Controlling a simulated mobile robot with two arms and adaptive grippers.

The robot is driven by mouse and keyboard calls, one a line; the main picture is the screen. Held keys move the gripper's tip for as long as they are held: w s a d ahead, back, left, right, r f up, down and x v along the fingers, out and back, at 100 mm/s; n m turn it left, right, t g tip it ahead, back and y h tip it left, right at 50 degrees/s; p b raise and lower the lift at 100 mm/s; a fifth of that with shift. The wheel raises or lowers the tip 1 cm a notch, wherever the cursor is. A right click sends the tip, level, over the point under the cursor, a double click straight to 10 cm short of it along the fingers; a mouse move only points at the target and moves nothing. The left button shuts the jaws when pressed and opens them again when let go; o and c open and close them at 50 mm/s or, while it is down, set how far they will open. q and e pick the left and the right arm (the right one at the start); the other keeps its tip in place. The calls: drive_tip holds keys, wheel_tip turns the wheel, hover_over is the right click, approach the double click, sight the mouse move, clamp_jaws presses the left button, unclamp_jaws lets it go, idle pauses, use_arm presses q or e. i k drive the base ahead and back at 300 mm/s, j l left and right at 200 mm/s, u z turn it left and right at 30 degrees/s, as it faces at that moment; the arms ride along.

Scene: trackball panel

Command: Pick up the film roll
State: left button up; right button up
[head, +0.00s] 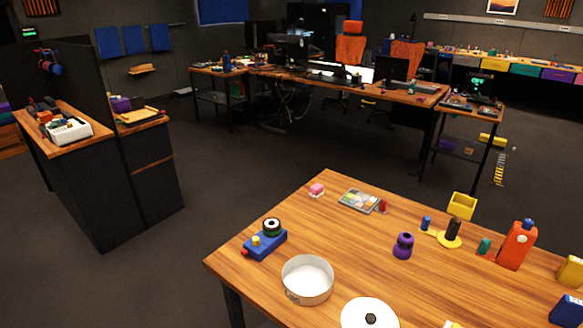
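No object is plainly recognisable as a film roll in the head view. A white disc with a dark hub (370,317), cut by the bottom edge, lies on the near wooden table (335,235). I cannot tell whether either one is the film roll. Neither of my grippers shows.
A round white tin (307,279) stands between the blue panel and the disc. A purple object (403,246), a yellow-based dark post (452,235) and an orange bottle (517,245) stand further right. The table's middle is mostly clear.

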sight(271, 231)
drive_tip(key=i+j+z, duration=0.1)
drive_tip(key=j, duration=0.3)
drive_tip(key=i+j+z, duration=0.1)
drive_tip(key=j, duration=0.3)
drive_tip(key=i+j+z, duration=0.1)
drive_tip(key=j, duration=0.35)
